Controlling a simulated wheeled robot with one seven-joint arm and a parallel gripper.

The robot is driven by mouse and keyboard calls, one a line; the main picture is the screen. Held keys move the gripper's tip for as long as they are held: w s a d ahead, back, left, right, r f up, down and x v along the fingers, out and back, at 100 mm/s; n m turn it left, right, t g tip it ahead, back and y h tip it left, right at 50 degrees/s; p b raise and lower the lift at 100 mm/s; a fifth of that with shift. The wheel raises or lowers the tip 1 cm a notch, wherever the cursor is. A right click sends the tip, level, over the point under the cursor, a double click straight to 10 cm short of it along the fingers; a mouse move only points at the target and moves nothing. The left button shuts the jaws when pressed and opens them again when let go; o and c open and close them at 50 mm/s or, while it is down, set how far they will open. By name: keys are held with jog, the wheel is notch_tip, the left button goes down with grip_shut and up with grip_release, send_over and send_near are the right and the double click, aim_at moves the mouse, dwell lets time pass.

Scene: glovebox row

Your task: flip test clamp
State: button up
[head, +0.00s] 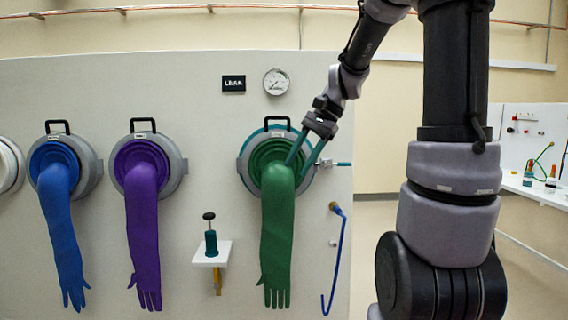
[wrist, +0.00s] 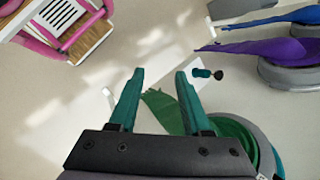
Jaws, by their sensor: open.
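No part is plainly labelled as the test clamp. A teal-tipped lever (head: 342,164) sticks out to the right of the green glove's port (head: 245,168), under a round gauge. My gripper (head: 298,167) is open and empty, in front of the right side of that port, its teal fingers pointing down and left. The wrist view shows the open fingers (wrist: 160,75) with the green glove (wrist: 165,112) beyond them. The lever does not show there. A small teal device with a black knob (head: 210,240) stands on a white shelf; it also shows in the wrist view (wrist: 203,73).
Purple (head: 144,230) and blue (head: 62,235) gloves hang from ports to the left. The gauge (head: 276,82) and a dark sign (head: 234,83) are above the green port. A pink-framed item (wrist: 75,35) shows in the wrist view.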

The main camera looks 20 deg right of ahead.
jog(key=shift+s+a+r+n, duration=0.15)
jog(key=shift+s+a+n, duration=0.15)
jog(key=shift+s+a, duration=0.35)
jog(key=s+d+r+n+t+h, duration=0.1)
jog(key=s+r+n+t+h, duration=0.1)
jog(key=s, duration=0.3)
jog(key=s+d+r+n+t+h, duration=0.2)
jog(key=s+t, duration=0.2)
jog(key=s, duration=0.2)
jog(key=shift+s+r+n+t, duration=0.2)
jog(key=shift+n+t, duration=0.1)
jog(key=shift+t, duration=0.1)
